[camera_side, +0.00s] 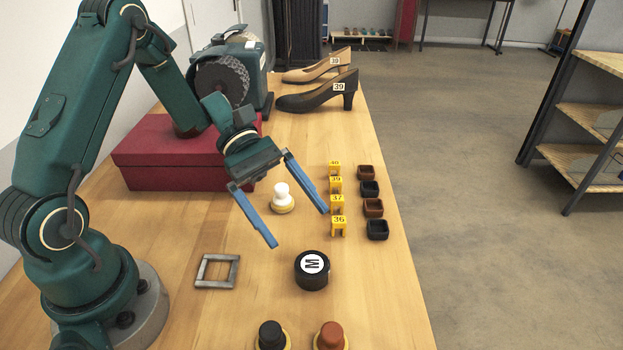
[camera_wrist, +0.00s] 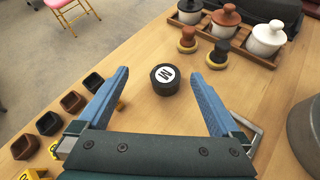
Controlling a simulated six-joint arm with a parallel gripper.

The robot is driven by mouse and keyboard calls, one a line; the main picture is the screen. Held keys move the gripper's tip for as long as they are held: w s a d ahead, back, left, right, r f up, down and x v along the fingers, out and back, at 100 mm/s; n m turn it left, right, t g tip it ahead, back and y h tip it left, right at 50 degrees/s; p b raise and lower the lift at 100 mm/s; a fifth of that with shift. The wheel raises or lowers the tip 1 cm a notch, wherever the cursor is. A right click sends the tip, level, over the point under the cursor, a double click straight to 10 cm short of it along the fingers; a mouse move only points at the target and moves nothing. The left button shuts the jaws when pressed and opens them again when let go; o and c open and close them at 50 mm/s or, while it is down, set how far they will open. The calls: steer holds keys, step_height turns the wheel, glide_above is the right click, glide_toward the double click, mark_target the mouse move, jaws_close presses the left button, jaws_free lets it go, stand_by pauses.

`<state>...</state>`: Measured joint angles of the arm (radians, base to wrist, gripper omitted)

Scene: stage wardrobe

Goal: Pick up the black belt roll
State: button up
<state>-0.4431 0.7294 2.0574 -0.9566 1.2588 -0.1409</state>
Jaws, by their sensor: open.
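The black belt roll (camera_side: 312,270) is a short dark cylinder with a white round label marked M on top. It lies flat on the wooden table (camera_side: 180,312). My gripper (camera_side: 300,228) has blue fingers spread wide and empty. In the side view it hangs above the table, a little behind the roll. In the wrist view the roll (camera_wrist: 165,79) shows ahead of and between the open fingertips of my gripper (camera_wrist: 163,80), apart from both.
A grey square frame (camera_side: 217,271) lies left of the roll. Yellow number tags (camera_side: 338,226) and small dark trays (camera_side: 377,229) stand at the right. A white knob (camera_side: 282,197) is behind; black (camera_side: 271,335) and brown (camera_side: 330,336) knobs are in front. A red box (camera_side: 160,160) stands at back left.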

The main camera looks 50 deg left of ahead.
mark_target(303, 256)
steer(key=f+n, duration=0.1)
steer(key=f+h, duration=0.1)
steer(key=f, duration=0.1)
steer(key=a+f+n, duration=0.1)
steer(key=shift+s+f+n, duration=0.15)
steer(key=shift+s+n, duration=0.15)
steer(key=shift+s, duration=0.1)
steer(key=shift+x, duration=3.55)
steer(key=shift+w, duration=0.1)
steer(key=c, duration=1.5)
